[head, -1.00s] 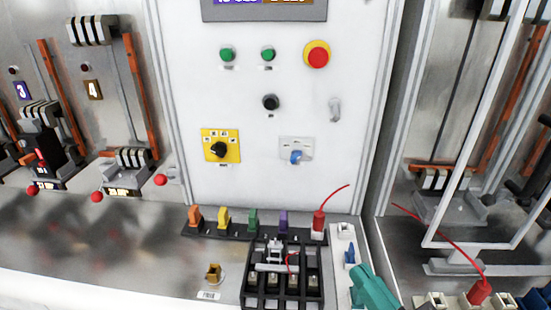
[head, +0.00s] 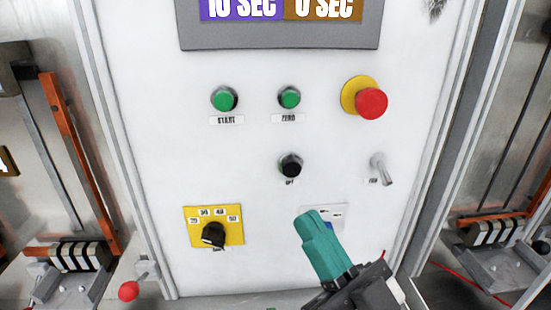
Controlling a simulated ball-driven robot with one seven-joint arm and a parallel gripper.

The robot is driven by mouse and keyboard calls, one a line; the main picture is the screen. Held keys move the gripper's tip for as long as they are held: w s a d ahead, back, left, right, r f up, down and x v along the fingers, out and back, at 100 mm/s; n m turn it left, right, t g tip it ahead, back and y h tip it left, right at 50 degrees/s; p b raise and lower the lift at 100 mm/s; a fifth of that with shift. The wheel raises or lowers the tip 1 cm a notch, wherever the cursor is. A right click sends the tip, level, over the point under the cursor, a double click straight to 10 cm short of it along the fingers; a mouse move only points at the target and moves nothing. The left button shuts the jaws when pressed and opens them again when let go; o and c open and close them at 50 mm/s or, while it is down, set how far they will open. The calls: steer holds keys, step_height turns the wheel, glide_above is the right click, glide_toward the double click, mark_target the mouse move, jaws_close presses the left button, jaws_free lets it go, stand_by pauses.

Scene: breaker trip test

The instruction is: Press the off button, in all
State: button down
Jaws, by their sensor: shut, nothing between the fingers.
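The black round button (head: 290,165) sits in the middle of the white panel (head: 180,150), above a small label that seems to read OFF. My gripper (head: 309,219), with teal fingers, is shut and empty. Its tips point up in the picture, below and slightly right of the black button. They appear apart from it. The gripper partly covers the white plate with the blue knob (head: 327,226).
Green START (head: 224,99) and ZERO (head: 289,97) buttons and a red emergency stop (head: 370,103) sit above. A yellow dial plate (head: 213,226) is lower left, a toggle switch (head: 381,168) right.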

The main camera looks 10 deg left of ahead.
mark_target(291, 168)
steer(key=shift+w+a, duration=0.1)
steer(key=w+a+b, duration=0.1)
steer(key=w+a, duration=0.1)
steer(key=w, duration=0.6)
steer(key=shift+w+a, duration=0.15)
stand_by(0.4)
steer(key=shift+b, duration=0.35)
stand_by(1.5)
steer(key=shift+w+a+b, duration=0.1)
steer(key=shift+w+b, duration=0.2)
steer(key=shift+w, duration=0.05)
steer(key=shift+w+a+b, duration=0.15)
steer(key=shift+w+b, duration=0.2)
steer(key=shift+w, duration=0.15)
stand_by(0.8)
steer(key=shift+s, duration=0.1)
steer(key=shift+s+d, duration=0.25)
steer(key=shift+s, duration=0.55)
